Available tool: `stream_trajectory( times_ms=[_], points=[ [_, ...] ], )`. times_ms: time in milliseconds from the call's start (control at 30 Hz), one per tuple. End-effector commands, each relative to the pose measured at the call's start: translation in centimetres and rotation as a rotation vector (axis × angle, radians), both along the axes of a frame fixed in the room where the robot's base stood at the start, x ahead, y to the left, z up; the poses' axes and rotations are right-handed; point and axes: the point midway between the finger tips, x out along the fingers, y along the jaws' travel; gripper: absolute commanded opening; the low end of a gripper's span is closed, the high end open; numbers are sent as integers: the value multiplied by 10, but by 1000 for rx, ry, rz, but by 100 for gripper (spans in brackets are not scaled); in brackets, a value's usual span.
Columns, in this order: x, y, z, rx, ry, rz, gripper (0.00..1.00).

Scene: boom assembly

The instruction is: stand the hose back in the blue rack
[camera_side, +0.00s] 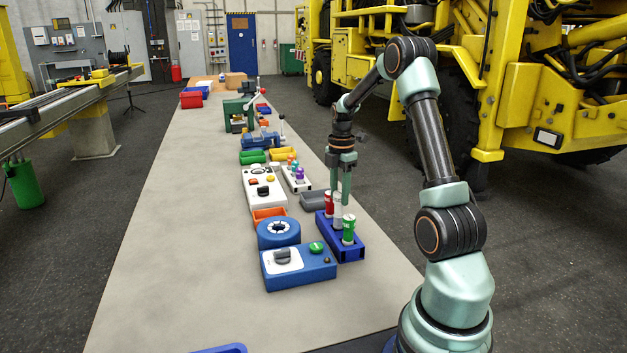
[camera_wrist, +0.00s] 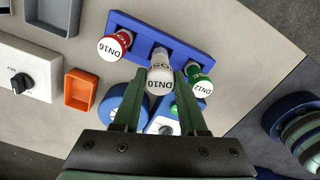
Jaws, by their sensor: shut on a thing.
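The hose is a white cylinder marked DN10 (camera_wrist: 159,72), upright between my fingertips. My gripper (camera_side: 342,196) is shut on it; its fingers (camera_wrist: 158,88) sit on both sides of it in the wrist view. The hose (camera_side: 338,210) is at the middle of the blue rack (camera_side: 351,250), between a red piece marked DN16 (camera_side: 328,203) and a green piece marked DN12 (camera_side: 348,230). Both of these stand in the rack (camera_wrist: 143,28). The lower end of the white hose is hidden, so I cannot tell whether it is fully seated.
A blue box with a knob and green button (camera_side: 298,267) and a round blue part (camera_side: 278,233) stand left of the rack. An orange bin (camera_side: 268,215) and a white control box (camera_side: 264,188) lie beyond. The left side of the table is clear.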

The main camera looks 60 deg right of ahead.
Motion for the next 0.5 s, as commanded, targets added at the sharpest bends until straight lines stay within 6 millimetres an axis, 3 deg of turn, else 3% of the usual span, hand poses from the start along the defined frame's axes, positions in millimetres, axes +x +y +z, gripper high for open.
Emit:
stream_trajectory(
  times_ms=[500],
  points=[
    [0,0,-8,0,0,0,0]
  ],
)
